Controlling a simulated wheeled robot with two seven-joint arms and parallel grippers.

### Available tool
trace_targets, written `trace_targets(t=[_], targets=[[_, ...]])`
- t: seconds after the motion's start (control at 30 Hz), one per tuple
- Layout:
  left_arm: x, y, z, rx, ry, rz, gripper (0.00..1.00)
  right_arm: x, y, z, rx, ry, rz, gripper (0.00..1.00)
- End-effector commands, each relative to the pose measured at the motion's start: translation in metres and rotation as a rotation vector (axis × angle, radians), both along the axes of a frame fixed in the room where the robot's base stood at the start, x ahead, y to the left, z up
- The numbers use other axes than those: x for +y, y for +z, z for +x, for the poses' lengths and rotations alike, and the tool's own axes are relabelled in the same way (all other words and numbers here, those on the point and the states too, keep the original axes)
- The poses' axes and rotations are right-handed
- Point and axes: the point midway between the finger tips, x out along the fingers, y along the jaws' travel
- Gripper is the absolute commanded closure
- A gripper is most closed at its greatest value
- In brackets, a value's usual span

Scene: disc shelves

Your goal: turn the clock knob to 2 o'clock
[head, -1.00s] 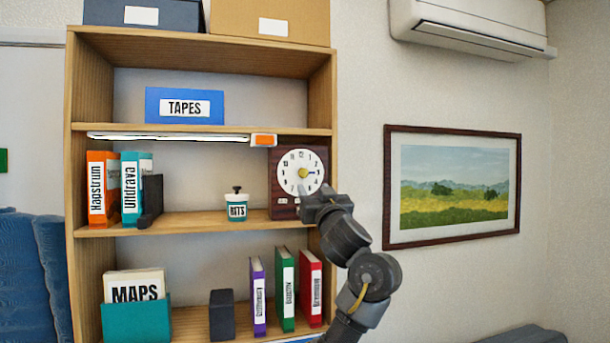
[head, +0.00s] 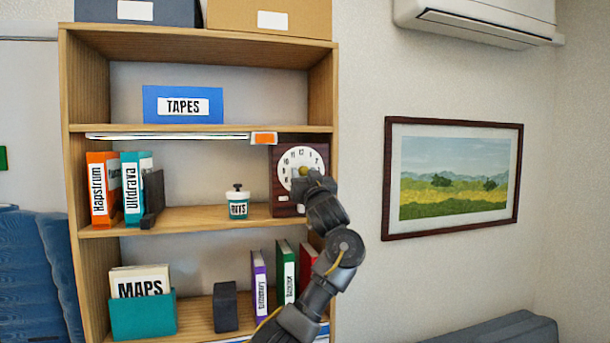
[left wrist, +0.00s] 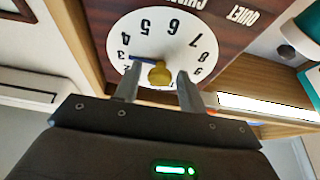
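The clock is a dark wood box (head: 284,197) at the right end of the middle shelf, with a white dial (head: 291,158). Its yellow knob (head: 303,171) shows just past my left gripper (head: 306,180) in the head view. In the left wrist view the dial appears upside down, and the knob (left wrist: 160,73) lies between the two fingertips of my left gripper (left wrist: 158,86). The fingers are open, with a gap on each side of the knob. A dark blue pointer (left wrist: 142,59) runs from the knob toward the 3. My right gripper is not in view.
A white-and-teal jar (head: 238,205) stands left of the clock. A lit strip (head: 167,136) with an orange end (head: 264,139) runs under the shelf above. Binders (head: 103,188) stand at the far left. A framed picture (head: 452,178) hangs on the right wall.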

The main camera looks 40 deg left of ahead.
Motion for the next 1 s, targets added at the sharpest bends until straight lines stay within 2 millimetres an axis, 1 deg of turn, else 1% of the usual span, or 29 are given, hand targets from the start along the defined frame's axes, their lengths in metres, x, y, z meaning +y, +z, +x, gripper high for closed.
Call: trace_targets(t=[0.03, 0.2, 0.27, 0.57, 0.8, 1.0], targets=[[0.0, 0.0, 0.0, 0.0, 0.0, 0.0, 0.66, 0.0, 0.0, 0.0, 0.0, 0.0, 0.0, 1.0], [0.0, 0.0, 0.0, 0.0, 0.0, 0.0, 0.88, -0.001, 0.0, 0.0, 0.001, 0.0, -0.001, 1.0], [-0.001, 0.0, 0.0, 0.0, -0.001, 0.0, 0.96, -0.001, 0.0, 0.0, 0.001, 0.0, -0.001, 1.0], [-0.002, -0.002, 0.001, -0.043, -0.002, -0.031, 0.96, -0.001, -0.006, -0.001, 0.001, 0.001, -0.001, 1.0], [-0.003, -0.002, 0.002, -0.165, -0.003, -0.118, 0.96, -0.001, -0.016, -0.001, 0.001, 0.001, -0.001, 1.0], [-0.004, 0.0, 0.003, -0.277, -0.003, -0.196, 0.96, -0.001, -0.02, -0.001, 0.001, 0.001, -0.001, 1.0]])
